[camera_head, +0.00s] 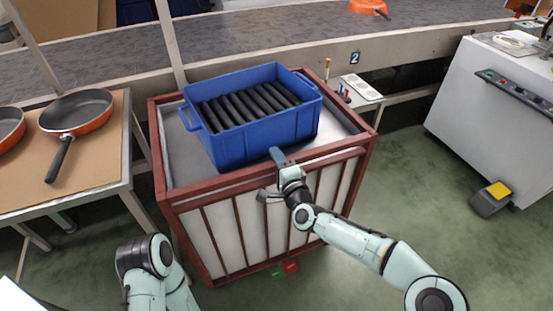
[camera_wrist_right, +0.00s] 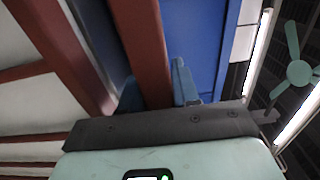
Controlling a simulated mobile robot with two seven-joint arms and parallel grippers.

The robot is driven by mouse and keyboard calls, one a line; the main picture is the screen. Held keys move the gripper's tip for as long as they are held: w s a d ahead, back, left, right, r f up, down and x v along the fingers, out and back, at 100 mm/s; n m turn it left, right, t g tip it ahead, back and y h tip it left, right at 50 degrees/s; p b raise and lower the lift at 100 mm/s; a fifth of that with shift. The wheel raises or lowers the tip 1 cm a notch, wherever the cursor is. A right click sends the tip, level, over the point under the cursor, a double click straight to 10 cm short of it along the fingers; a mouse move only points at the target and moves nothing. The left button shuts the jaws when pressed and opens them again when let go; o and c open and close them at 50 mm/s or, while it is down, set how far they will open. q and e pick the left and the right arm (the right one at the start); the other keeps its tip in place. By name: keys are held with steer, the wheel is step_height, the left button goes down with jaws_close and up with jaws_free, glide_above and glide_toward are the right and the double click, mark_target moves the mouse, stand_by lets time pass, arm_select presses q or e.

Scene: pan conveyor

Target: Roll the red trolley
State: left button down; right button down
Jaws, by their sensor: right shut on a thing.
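The red trolley (camera_head: 220,186) is a tall cart with a red frame and pale side panels, standing on the floor in front of the conveyor. A blue crate (camera_head: 264,131) with several dark bars sits on its top; the crate's blue wall also shows in the right wrist view (camera_wrist_right: 200,40). My right gripper (camera_head: 279,160) is shut on the near top rail of the trolley. In the right wrist view its blue fingers lie on both sides of the red rail (camera_wrist_right: 142,50). Part of my left arm shows at lower left, but its gripper is out of view.
A table (camera_head: 95,180) with frying pans (camera_head: 80,112) stands close to the trolley's left. The conveyor (camera_head: 240,45) runs behind, with an orange pan (camera_head: 368,7) on it. A white machine (camera_head: 490,110) with a yellow pedal (camera_head: 498,190) stands right. Green floor is clear between trolley and machine.

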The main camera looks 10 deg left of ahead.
steer(key=shift+r, duration=0.25)
steer(key=c, duration=1.1)
jaws_free()
steer(key=shift+o, duration=0.9)
steer(key=shift+w+a+f, duration=0.15)
arm_select(q)
steer(key=shift+w, duration=0.1)
steer(key=w+r+t+p, duration=0.1)
steer(key=w+r+p, duration=0.1)
steer(key=w+r, duration=0.2)
steer(key=shift+w+d+t, duration=0.3)
steer(key=shift+w+t, duration=0.05)
steer(key=shift+t, duration=0.05)
arm_select(e)
steer(key=v, duration=1.3)
